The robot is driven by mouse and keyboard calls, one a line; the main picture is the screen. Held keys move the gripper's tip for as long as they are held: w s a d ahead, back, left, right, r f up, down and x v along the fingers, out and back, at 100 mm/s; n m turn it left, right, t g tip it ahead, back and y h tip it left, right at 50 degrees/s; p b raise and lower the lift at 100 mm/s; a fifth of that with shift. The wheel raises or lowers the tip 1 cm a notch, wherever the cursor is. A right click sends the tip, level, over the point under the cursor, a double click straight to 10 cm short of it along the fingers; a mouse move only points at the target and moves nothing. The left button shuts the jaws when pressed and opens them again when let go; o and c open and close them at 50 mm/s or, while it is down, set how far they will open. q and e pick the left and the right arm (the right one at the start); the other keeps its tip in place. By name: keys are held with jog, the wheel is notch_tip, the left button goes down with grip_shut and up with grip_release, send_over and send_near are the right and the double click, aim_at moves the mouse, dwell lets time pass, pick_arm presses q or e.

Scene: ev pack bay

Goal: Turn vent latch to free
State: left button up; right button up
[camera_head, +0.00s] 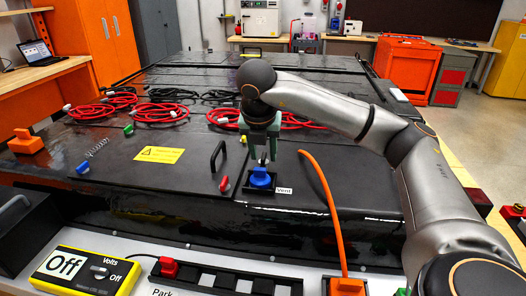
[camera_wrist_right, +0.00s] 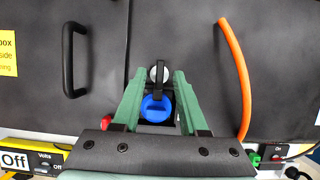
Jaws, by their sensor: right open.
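The vent latch is a blue round knob (camera_head: 260,179) on a small black base on the front part of the black pack lid, beside a white "Vent" label (camera_head: 284,190). My right gripper (camera_head: 263,158) points down just above the knob. In the right wrist view, the blue knob (camera_wrist_right: 156,108) shows between the two green fingers of my right gripper (camera_wrist_right: 158,80), which stand apart on either side of it. A thin black bar and a grey round piece show just beyond the knob. Whether the fingers touch the knob cannot be told. My left gripper is not in view.
A black handle (camera_head: 218,156) and a small red latch (camera_head: 224,184) are left of the knob. An orange cable (camera_head: 322,183) arches on its right. Red cable coils (camera_head: 162,114) lie farther back. A yellow "Off" volt meter (camera_head: 84,270) sits at front left.

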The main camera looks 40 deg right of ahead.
grip_shut()
